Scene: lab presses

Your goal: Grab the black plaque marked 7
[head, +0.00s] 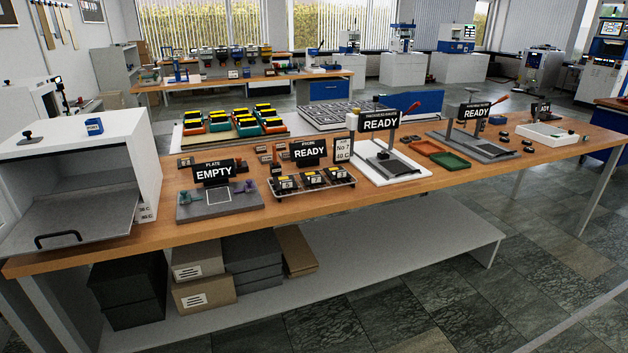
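Several small black blocks with pale number labels stand in a shallow rack (313,193) near the front middle of the wooden table. The front ones are a left block (287,184), a middle block (312,179) and a right block (335,174). Their numbers are too small to read surely, so I cannot tell which is the black plaque marked 7. A white card (343,150) reading "No 7" and "40 C" stands behind the rack's right end. Neither of my grippers is in view.
An "EMPTY" sign (213,172) stands on a grey plate left of the rack. A "READY" sign (310,152) stands behind the rack. A press on a white base (402,172) is to the right. A white open-fronted box (128,150) fills the left end.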

